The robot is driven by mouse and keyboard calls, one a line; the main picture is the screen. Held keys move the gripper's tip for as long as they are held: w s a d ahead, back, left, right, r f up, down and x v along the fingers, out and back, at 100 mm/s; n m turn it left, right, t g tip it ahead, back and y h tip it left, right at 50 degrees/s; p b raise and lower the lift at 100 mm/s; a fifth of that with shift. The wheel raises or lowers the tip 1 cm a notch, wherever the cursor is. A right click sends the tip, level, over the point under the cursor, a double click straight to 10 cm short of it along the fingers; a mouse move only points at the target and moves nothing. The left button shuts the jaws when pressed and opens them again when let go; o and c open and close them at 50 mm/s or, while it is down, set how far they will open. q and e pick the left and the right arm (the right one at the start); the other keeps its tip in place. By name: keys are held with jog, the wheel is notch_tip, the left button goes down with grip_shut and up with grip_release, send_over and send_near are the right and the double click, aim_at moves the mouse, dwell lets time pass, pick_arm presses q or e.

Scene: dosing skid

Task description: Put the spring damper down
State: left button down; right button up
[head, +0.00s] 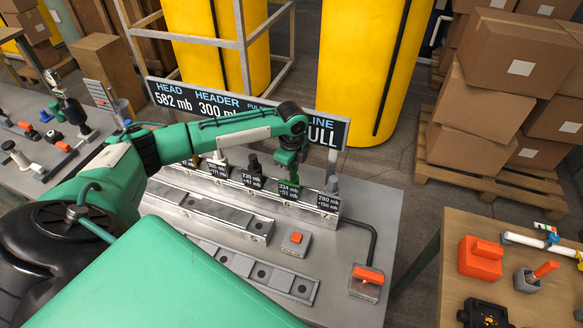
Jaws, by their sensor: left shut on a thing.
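My left gripper (290,164) reaches down over the skid's row of stations, in front of the display board. It is shut on a small, mostly hidden green piece (291,175), which I take to be the spring damper. The piece is just above or at the station labelled 334 mb (289,188); I cannot tell whether it touches the seat. My right gripper is not in view.
The display board (240,112) stands close behind the gripper. In front are an orange button box (296,240), a slotted rail (262,270) and an orange drain switch (367,276). A wooden table (455,275) with parts stands at right. Yellow tanks (360,60) stand behind.

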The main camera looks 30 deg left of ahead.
pick_arm(q)
jog(key=c, duration=1.2)
grip_release()
jog(key=shift+r+b, duration=2.1)
jog(key=shift+r, duration=4.1)
